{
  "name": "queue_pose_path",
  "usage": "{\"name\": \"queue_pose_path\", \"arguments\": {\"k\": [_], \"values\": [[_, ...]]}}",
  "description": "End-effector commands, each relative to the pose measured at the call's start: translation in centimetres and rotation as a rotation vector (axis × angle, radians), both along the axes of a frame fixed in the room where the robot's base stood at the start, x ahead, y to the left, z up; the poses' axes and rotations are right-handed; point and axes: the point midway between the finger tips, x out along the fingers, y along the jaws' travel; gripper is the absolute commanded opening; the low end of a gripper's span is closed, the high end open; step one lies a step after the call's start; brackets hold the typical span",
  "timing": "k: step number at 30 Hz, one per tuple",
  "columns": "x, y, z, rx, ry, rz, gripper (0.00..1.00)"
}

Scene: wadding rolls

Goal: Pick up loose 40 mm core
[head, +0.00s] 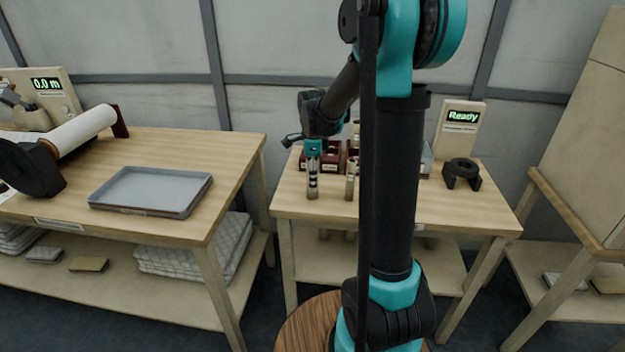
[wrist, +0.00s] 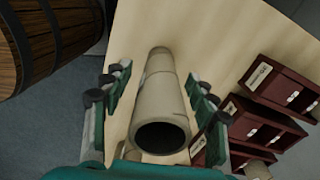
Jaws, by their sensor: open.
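A beige hollow core (wrist: 162,95) stands on the wooden table (wrist: 125,35) in the wrist view, its open top end facing the camera. My gripper (wrist: 158,80) is open, with one finger on each side of the core; I cannot tell whether either touches it. In the head view my gripper (head: 313,168) points down over the near left part of the middle table (head: 440,205), at a core (head: 313,191) partly hidden by the fingers. Another upright tube (head: 350,187) stands just to the right. Sizes cannot be read.
Dark red labelled holders (wrist: 285,85) stand close to the right finger in the wrist view. A display reading "Ready" (head: 461,120) and a black ring-shaped stand (head: 461,172) are at the table's right. A grey tray (head: 150,190) lies on the left table. My arm hides the table's middle.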

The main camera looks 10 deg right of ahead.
Motion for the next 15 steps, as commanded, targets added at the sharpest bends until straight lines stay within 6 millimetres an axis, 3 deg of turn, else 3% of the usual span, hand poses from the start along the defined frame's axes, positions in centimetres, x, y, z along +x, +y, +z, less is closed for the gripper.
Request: {"name": "queue_pose_path", "arguments": {"k": [5, 15], "values": [[0.00, 0.00, 0.02, 0.000, 0.000, 0.000, 0.56], [0.00, 0.00, 0.05, 0.000, 0.000, 0.000, 0.14]]}}
